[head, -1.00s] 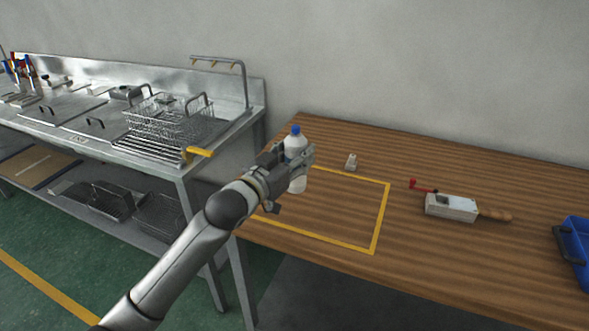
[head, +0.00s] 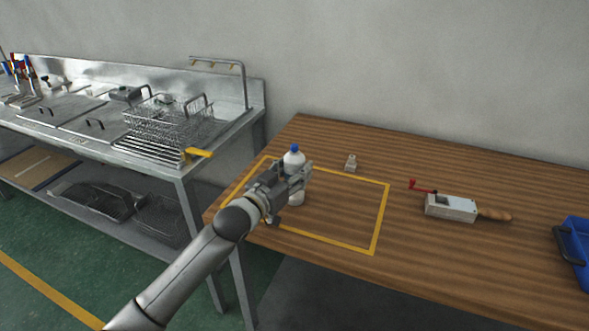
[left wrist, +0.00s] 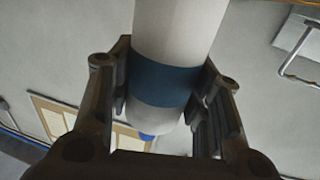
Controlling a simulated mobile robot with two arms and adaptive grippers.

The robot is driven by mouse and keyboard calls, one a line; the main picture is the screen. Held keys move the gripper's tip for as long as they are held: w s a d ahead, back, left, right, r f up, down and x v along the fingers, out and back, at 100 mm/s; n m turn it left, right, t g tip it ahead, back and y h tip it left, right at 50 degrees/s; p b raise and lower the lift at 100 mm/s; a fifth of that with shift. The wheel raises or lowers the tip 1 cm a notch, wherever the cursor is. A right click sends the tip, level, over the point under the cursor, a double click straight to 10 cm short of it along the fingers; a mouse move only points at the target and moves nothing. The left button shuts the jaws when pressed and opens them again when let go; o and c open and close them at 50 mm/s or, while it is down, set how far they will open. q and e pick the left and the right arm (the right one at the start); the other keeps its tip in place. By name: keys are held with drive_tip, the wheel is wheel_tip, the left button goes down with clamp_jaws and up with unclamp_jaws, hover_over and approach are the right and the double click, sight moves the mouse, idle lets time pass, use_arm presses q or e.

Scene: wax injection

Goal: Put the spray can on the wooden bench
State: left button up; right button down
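The spray can (head: 293,160) is white with a blue cap and stands upright in the head view. My left gripper (head: 297,178) is shut around its middle. In the left wrist view the can's white body with a dark blue band (left wrist: 166,80) sits between the two fingers (left wrist: 165,95). The can is over the left part of the yellow outline on the wooden bench (head: 450,258). I cannot tell whether its base touches the wood. The gripper hides the can's middle. My right gripper is not in view.
A grey device with a red crank and wooden handle (head: 451,207) lies to the right, and a blue tray (head: 574,245) at the right edge. A metal sink counter with wire baskets (head: 165,122) is at left.

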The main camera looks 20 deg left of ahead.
use_arm(q)
drive_tip(key=o, duration=0.4)
drive_tip(key=shift+r, duration=0.2)
drive_tip(key=v, duration=1.2)
drive_tip(key=shift+b, duration=0.3)
